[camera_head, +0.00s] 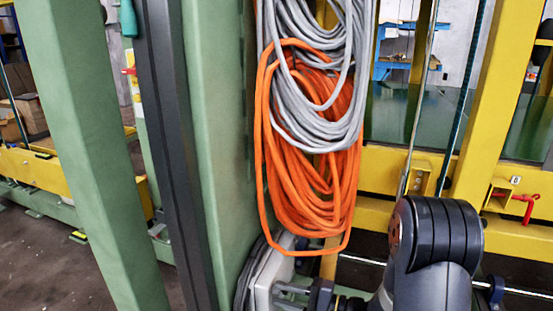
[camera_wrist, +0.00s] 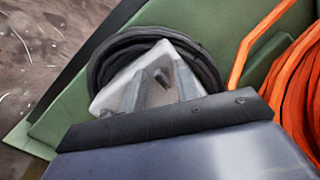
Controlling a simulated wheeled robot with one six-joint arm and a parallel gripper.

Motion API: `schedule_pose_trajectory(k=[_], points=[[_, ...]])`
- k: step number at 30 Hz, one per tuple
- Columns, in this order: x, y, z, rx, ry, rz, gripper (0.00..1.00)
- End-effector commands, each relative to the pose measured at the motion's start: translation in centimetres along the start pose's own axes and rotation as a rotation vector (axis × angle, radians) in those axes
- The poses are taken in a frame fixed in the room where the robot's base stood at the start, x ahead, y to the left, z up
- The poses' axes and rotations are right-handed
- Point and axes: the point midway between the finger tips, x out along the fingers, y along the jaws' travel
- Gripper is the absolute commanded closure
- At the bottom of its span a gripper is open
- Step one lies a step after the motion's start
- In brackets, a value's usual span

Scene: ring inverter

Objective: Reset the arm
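My gripper (camera_head: 279,294) is low in the head view, its two grey fingers pointing left at a white box (camera_head: 262,293). In the wrist view my gripper (camera_wrist: 160,80) shows its two fingers apart in front of the white box (camera_wrist: 108,98). I cannot tell whether the fingertips touch the box. No held object is clear between them. My dark arm link (camera_head: 438,240) is at the lower right of the head view, bent down toward the box.
A black cable coil (camera_wrist: 205,66) loops around the box. Orange (camera_head: 300,190) and grey (camera_head: 310,100) cable coils hang just above the gripper. Green posts (camera_head: 90,150) stand to the left. Yellow frame beams (camera_head: 500,80) and a red handle (camera_head: 527,205) are to the right.

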Motion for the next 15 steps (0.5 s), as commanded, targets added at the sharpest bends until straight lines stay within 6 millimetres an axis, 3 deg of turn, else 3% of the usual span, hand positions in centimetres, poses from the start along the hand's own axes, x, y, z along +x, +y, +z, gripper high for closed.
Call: schedule_pose_trajectory(k=[15], points=[[-0.02,-0.81,0.11,0.338,0.0,0.0,0.7]])
